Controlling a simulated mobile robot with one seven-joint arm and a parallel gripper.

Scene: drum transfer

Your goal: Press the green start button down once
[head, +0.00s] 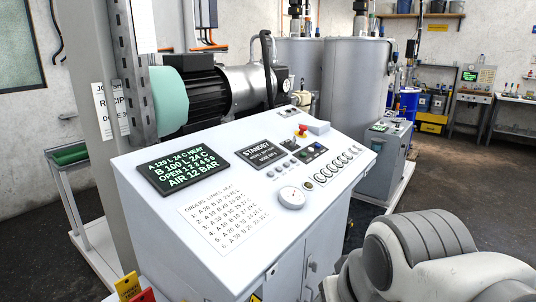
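The sloped white control console (150,208) stands in the middle of the head view. A dark display (263,151) left of the cluster reads STANDBY. My arm's grey and white links fill the lower right corner, apart from the button. My gripper is not in view.
A second display (174,171) and a printed list (224,219) lie on the console's left side. A round dial (291,197) and a row of switches (333,167) sit nearer the front right edge. A motor (228,90) and grey tanks (354,80) stand behind.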

